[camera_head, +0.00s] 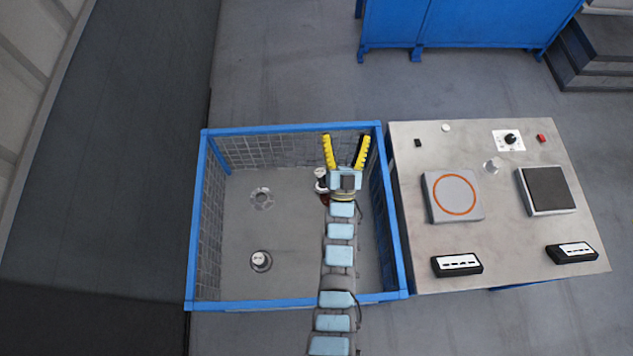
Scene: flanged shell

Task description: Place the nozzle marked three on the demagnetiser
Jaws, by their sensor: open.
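Several small metal parts lie in the blue-framed mesh crate (195,230), with no readable number on any. One is a flat flanged ring (262,197) at the left. One is a round part with a pale top (260,261) near the front. A third part, pale-topped with a dark body (320,174), is partly hidden by my gripper. My gripper (345,139) is over the crate's right side, its yellow fingers spread and empty. On the steel bench are a grey block with an orange ring (453,195) and a dark-topped block (547,189); I cannot tell which is the demagnetiser.
The steel bench (500,240) stands close against the crate's right side. It carries two black-framed displays (457,264) (572,252), a black knob (510,139), a red button (541,138) and a small clear round item (493,165). A blue cabinet (460,25) stands behind.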

